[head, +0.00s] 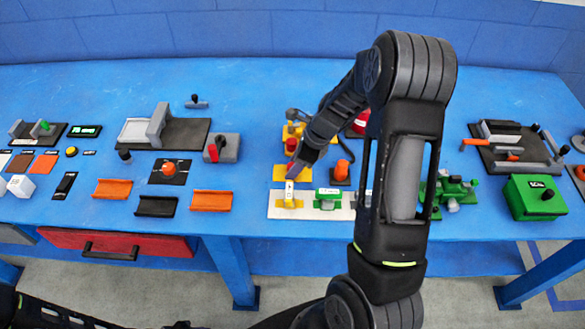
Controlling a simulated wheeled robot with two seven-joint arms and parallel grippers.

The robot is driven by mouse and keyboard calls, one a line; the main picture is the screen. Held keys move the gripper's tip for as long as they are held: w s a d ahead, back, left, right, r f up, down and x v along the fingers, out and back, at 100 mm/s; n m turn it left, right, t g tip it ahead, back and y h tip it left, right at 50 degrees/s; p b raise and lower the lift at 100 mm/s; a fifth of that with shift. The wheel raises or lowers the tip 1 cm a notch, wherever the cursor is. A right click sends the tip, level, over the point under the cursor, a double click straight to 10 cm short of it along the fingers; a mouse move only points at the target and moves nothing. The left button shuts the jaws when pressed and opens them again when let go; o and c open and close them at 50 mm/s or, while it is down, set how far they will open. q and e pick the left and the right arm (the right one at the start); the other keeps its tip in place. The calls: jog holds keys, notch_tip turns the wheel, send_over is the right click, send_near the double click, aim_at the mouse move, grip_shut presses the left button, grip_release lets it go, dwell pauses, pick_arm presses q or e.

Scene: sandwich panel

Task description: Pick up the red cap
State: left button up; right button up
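A small dark red cap-like piece (291,145) stands by the yellow fixtures near the middle of the blue table. A brighter red rounded thing (361,122) shows further right, partly hidden behind my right arm; I cannot tell which of the two is the red cap. My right gripper (294,168) points down and left, its tip just below the dark red piece in the picture. I cannot tell whether they touch, or whether the fingers are open. My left gripper is out of view.
Yellow fixtures (279,172), an orange knob (341,170) and a white strip with small coloured blocks (328,213) crowd the gripper. Green fixtures (533,199) stand at right. A grey block with a red lever (222,148) stands left. Bare table lies at the back left.

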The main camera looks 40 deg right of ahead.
grip_shut()
dwell(0.3)
notch_tip(320, 180, up, 10)
dwell(0.7)
dwell(0.5)
